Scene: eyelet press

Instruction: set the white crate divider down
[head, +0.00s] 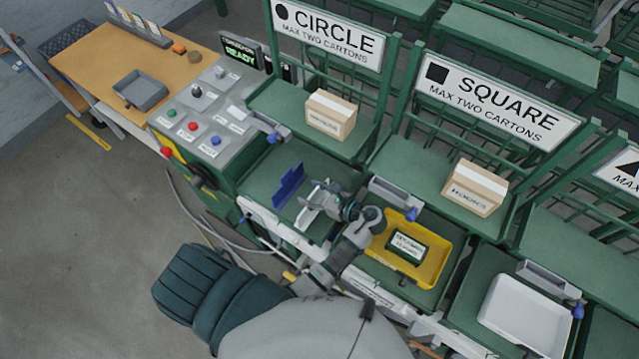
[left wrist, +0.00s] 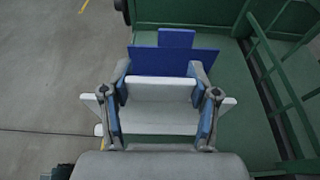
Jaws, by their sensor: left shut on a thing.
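The white crate divider (head: 308,214) is in my left gripper (head: 322,203), over the green lower shelf below the CIRCLE sign. In the left wrist view, the fingers of the left gripper (left wrist: 164,108) are shut on the white divider (left wrist: 160,91), one at each side of its upright part. Its wider white part reaches out past both fingers. I cannot tell whether it touches the shelf. A blue divider (head: 288,185) stands on the same shelf, just left of the white one; it also shows beyond it in the left wrist view (left wrist: 175,61). My right gripper is not in view.
A yellow tray (head: 440,270) with a dark green labelled box (head: 406,246) lies right of my left gripper. A white tray (head: 520,312) is farther right. Cartons (head: 331,115) sit on the upper shelves. A control panel (head: 207,110) stands left of the shelf.

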